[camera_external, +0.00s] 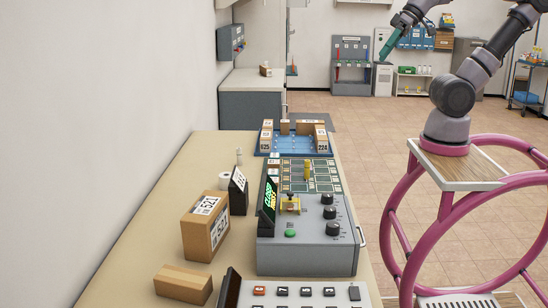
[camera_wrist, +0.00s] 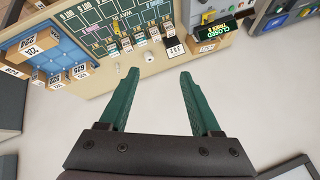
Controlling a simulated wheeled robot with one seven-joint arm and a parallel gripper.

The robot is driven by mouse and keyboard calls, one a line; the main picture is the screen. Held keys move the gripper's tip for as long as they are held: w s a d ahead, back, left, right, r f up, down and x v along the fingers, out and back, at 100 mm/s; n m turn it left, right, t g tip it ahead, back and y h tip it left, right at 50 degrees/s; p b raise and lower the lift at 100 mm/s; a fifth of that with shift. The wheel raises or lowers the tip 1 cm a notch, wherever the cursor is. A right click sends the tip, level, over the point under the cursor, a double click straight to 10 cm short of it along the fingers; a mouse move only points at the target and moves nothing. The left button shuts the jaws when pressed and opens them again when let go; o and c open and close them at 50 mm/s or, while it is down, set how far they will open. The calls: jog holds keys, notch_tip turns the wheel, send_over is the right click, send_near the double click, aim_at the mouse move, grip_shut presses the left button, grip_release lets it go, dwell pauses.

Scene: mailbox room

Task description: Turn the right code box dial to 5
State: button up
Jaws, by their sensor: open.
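The code box is a grey console (camera_external: 300,255) on the long table. Its slanted screen (camera_external: 268,204) has green text whose top line seems to read CLOSED. Three black dials stand in a row on its top: a far dial (camera_external: 327,199), a middle dial (camera_external: 329,212) and a near dial (camera_external: 332,230). I cannot tell which is the right one, nor read their settings. My gripper (camera_external: 383,57) is raised, far from the console. In the wrist view its green fingers (camera_wrist: 156,82) are spread and empty. The screen (camera_wrist: 217,32) shows there at upper right; the dials are not clear.
A yellow lever or handle (camera_external: 290,203) and green button (camera_external: 290,233) sit beside the dials. A patterned board (camera_external: 320,166) and blue tray (camera_external: 290,145) lie beyond. Cardboard boxes (camera_external: 206,226) stand at left, a keypad panel (camera_external: 300,300) in front.

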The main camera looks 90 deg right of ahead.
jog(key=w+a+f+m+g+y, duration=0.25)
jog(key=w+a+m, duration=0.2)
jog(key=w, duration=0.35)
jog(key=m+g+h, duration=0.5)
jog(key=m, duration=0.4)
send_over(328, 194)
notch_tip(328, 194, down, 22)
jog(key=shift+y, duration=0.25)
notch_tip(328, 194, down, 10)
jog(key=shift+a+r, duration=0.1)
grip_shut()
